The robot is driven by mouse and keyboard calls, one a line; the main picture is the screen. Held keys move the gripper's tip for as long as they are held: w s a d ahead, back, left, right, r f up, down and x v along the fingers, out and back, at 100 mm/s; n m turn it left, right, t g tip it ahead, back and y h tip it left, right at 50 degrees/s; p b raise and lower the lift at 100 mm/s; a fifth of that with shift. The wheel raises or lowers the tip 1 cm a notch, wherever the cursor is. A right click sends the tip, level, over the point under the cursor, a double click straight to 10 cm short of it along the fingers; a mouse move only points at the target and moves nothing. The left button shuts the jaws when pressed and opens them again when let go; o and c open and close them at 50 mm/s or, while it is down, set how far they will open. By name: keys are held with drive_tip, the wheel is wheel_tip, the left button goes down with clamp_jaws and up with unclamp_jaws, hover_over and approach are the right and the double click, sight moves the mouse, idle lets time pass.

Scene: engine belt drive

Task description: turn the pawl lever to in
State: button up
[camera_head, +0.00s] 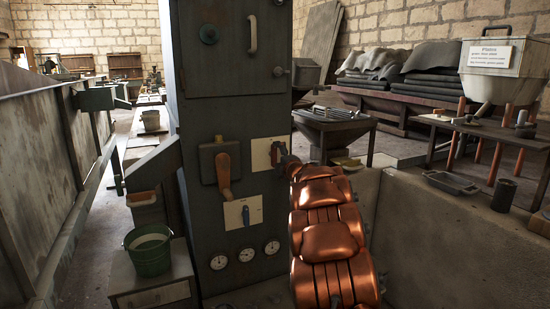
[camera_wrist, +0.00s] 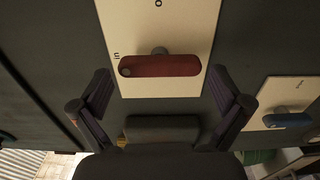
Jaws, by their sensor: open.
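The pawl lever, a dark red bar with rounded ends (camera_wrist: 160,66), is mounted on a cream plate (camera_wrist: 160,88) in the wrist view. It lies crosswise there, its left end beside the printed "in"; another mark at the plate's top is only partly readable. In the head view my copper arm partly covers the plate's right side.
A blue lever (camera_wrist: 288,120) on a second cream plate is at the right in the wrist view. In the head view a brown-handled lever (camera_head: 224,178) juts out left of the red one, above several gauges (camera_head: 246,255). A green bucket (camera_head: 148,254) stands left of the cabinet.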

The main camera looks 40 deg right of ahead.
drive_tip(key=v, duration=0.9)
drive_tip(key=shift+a, duration=0.1)
idle(0.7)
drive_tip(key=s+a+r+m+g+h+p, duration=0.1)
drive_tip(key=s+a+r+m+g+p, duration=0.3)
drive_tip(key=a+p, duration=0.35)
drive_tip(key=s+a+r+m+g+h+p, duration=0.1)
drive_tip(key=s+a+r+m+g+p, duration=0.1)
drive_tip(key=a+r+m+g+p, duration=0.35)
drive_tip(key=s+a+r+m+g+y+p, duration=0.1)
drive_tip(key=s+a+g+y+p, duration=0.1)
drive_tip(key=s+a+p, duration=0.4)
drive_tip(key=s+a+r+m+g+y+p, duration=0.1)
drive_tip(key=s+a+p, duration=0.5)
drive_tip(key=s+a, duration=1)
drive_tip(key=s+a+r+m+g+y+p, duration=0.2)
drive_tip(key=s+a+g+p, duration=0.4)
drive_tip(key=s+a, duration=0.5)
drive_tip(key=a+m+y, duration=0.1)
drive_tip(key=a+y, duration=0.1)
drive_tip(key=shift+a+y, duration=0.25)
drive_tip(key=shift+y, duration=0.15)
drive_tip(key=shift+s, duration=0.15)
